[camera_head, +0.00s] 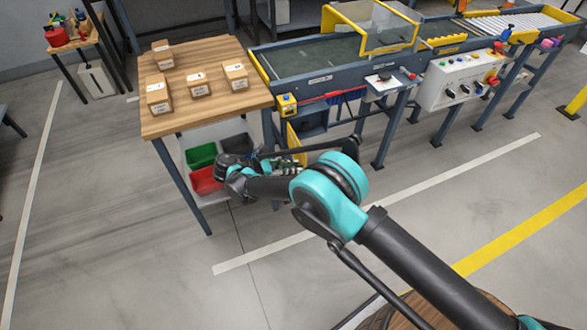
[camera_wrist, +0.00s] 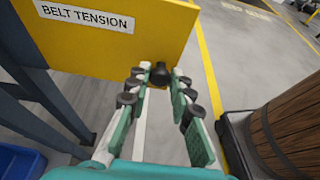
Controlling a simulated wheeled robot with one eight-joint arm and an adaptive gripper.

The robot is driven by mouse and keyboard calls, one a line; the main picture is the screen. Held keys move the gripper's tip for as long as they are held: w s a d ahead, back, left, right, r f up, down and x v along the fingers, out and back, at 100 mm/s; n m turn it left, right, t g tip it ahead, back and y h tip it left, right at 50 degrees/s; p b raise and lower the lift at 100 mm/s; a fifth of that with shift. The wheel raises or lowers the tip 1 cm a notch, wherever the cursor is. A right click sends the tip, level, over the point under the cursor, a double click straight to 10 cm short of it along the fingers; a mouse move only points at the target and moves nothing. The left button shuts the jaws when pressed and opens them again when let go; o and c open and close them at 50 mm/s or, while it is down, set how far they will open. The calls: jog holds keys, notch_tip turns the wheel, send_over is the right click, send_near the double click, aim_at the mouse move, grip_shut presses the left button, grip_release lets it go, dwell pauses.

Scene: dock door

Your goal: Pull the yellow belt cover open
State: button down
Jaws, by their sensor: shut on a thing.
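The yellow belt cover (camera_wrist: 115,38) fills the upper left of the wrist view, with a white "BELT TENSION" label. A black round knob (camera_wrist: 160,73) is at its lower right corner. My gripper (camera_wrist: 159,80) has its fingertips on both sides of this knob and is shut on it. In the head view the cover (camera_head: 296,144) shows as a narrow yellow strip below the conveyor, seen nearly edge-on, beside a dark recess (camera_head: 312,122). My gripper (camera_head: 290,167) is at its lower end, partly hidden by my arm.
A wooden table (camera_head: 215,60) with several boxes stands left of the conveyor (camera_head: 315,58). Green (camera_head: 202,155) and red (camera_head: 205,181) bins are under it. A grey control box (camera_head: 455,82) is at the right. A wooden barrel (camera_wrist: 290,125) shows in the wrist view. Floor in front is open.

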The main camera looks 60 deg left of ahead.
dwell(0.3)
jog(key=c, duration=1.4)
grip_release()
jog(key=shift+o, duration=0.2)
jog(key=shift+r, duration=0.1)
notch_tip(320, 180, up, 10)
